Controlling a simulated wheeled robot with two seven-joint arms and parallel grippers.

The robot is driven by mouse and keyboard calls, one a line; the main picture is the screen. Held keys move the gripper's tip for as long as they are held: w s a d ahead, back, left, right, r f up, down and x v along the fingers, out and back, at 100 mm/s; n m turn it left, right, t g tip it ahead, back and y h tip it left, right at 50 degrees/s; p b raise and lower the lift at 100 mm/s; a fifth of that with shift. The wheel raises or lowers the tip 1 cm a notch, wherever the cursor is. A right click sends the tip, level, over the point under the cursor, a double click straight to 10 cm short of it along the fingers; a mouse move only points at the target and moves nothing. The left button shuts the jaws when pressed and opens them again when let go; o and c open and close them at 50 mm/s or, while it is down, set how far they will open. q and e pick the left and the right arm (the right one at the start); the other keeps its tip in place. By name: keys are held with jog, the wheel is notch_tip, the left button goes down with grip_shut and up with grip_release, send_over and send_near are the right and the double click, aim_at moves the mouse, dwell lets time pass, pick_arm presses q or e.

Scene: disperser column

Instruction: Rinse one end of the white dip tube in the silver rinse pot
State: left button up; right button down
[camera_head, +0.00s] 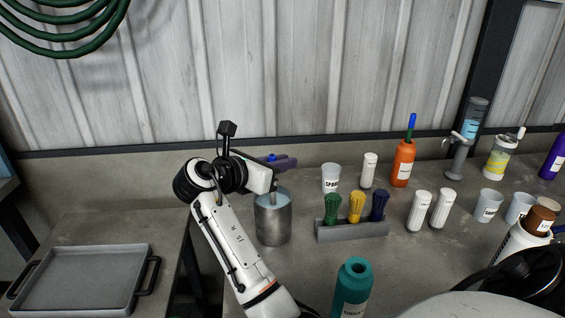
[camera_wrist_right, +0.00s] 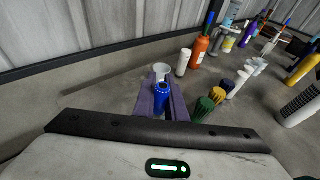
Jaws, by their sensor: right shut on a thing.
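The silver rinse pot (camera_head: 273,222) stands on the grey bench left of centre in the head view, with pale bluish liquid inside. My right gripper (camera_head: 283,162) is above the pot, its purple fingers pointing right toward the wall. In the right wrist view the fingers (camera_wrist_right: 161,103) are shut on a blue round-topped piece (camera_wrist_right: 162,90). Only a little of this blue piece (camera_head: 272,156) shows in the head view. My left gripper is not in view.
Right of the pot are a rack (camera_head: 352,231) of green, yellow and blue brushes, a white cup (camera_head: 331,176), an orange bottle (camera_head: 403,165) and white bottles. A teal bottle (camera_head: 352,285) stands in front. A grey tray (camera_head: 85,280) lies on the left table.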

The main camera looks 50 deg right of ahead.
notch_tip(320, 180, up, 16)
jog(key=p, duration=0.2)
jog(key=shift+f, duration=0.25)
dwell(0.8)
dwell(0.5)
